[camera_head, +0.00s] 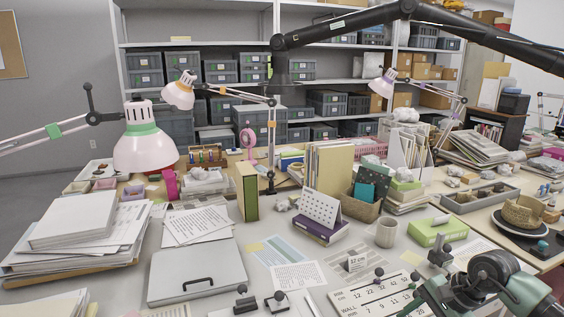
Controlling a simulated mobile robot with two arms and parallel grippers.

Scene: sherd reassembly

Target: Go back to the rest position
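My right arm (490,285), green and grey, comes in at the lower right corner. Its front end reaches over the right edge of a white card with printed numbers (362,300). I cannot make out its fingers or whether it holds anything. My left gripper is not in view. Small dark stands (246,300) and (277,300) sit at the front of the desk, and another dark piece (439,256) stands just left of my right arm. I see no clear sherd.
A pale case with a black handle (197,272) and paper stacks (75,230) fill the left. Pink lamps (150,145) overhang the desk.

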